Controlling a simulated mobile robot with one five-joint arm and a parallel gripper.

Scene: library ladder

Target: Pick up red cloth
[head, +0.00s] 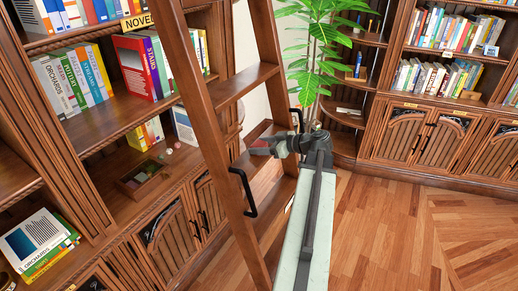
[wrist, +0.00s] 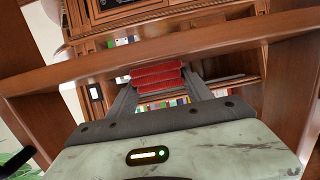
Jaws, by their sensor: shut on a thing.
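The red cloth (wrist: 157,78) looks rolled or folded and sits between the two fingers of my gripper (wrist: 160,88) in the wrist view. The fingers are shut on it from both sides.
A wooden ladder (head: 213,130) with black handles (head: 244,192) leans at the bookshelf. Shelves with books (head: 75,80) stand at left. A green plant (head: 318,45) is behind my arm. A small wooden box (head: 140,175) is on the left shelf. The floor (head: 400,230) at right is clear.

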